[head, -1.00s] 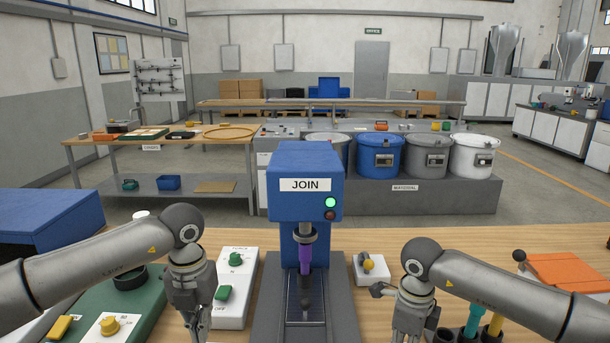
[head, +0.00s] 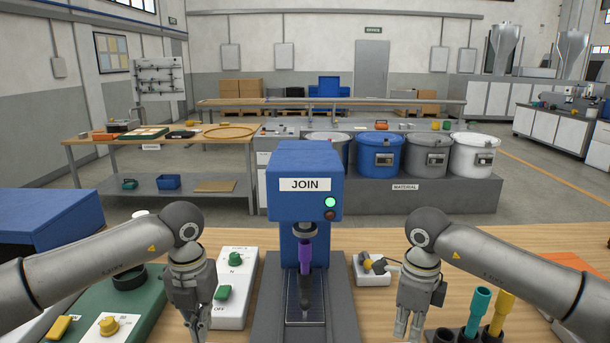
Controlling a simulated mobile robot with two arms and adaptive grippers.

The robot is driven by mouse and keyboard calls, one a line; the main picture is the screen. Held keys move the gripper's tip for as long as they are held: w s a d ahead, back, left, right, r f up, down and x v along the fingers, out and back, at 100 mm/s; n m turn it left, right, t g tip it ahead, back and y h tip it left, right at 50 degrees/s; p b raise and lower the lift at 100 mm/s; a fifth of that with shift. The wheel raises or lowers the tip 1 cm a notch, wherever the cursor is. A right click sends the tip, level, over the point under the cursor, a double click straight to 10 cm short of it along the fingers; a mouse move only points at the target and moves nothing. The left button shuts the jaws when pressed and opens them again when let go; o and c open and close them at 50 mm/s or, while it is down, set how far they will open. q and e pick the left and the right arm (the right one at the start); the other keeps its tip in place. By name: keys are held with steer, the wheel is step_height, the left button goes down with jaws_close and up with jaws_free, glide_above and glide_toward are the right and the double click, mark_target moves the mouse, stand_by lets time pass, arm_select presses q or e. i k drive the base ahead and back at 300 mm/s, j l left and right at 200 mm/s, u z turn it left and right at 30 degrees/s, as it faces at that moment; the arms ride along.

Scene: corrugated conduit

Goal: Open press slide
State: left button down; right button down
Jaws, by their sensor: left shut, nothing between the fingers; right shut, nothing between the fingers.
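The blue press (head: 304,195), labelled JOIN, stands upright at the middle of the bench with its green lamp lit. Its slide (head: 305,255), a purple section with a dark lower end, hangs down over the dark bed (head: 291,315). My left gripper (head: 198,333) points down left of the press, beside the white control box, shut and empty. My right gripper (head: 407,330) points down right of the press, apart from it, shut and empty. Neither gripper touches the press.
A white control box (head: 236,262) with green controls stands left of the press. Teal (head: 477,308) and yellow (head: 501,312) tubes stand in a dark holder at the right. A green panel (head: 130,300) lies left.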

mark_target(305, 306)
steer(key=k, duration=1)
